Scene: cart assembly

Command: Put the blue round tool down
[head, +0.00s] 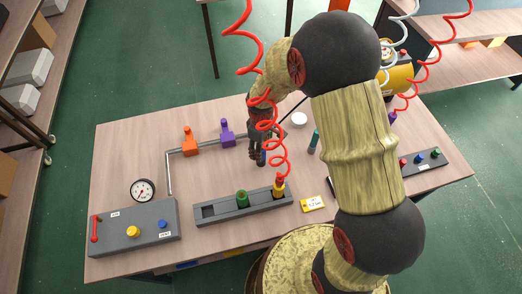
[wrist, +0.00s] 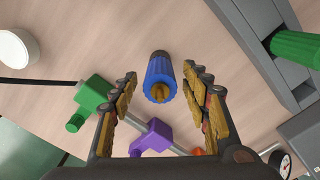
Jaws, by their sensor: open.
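The blue round tool (wrist: 160,72) has a ribbed body and a brass-coloured tip. In the wrist view it sits between the two fingers of my gripper (wrist: 160,80), with a gap on each side. My gripper is open. In the head view my gripper (head: 259,158) points down low over the middle of the table (head: 120,160), behind the tool rack (head: 228,212). Only a small part of the blue tool (head: 263,157) shows there beside the fingers. I cannot tell whether its base touches the table.
An orange valve (head: 188,142), a purple valve (head: 227,135) and a green valve (wrist: 92,102) sit on a grey pipe. The rack holds a green tool (head: 242,198) and a yellow one (head: 279,188). A teal cylinder (head: 314,142) and white disc (head: 298,119) stand nearby.

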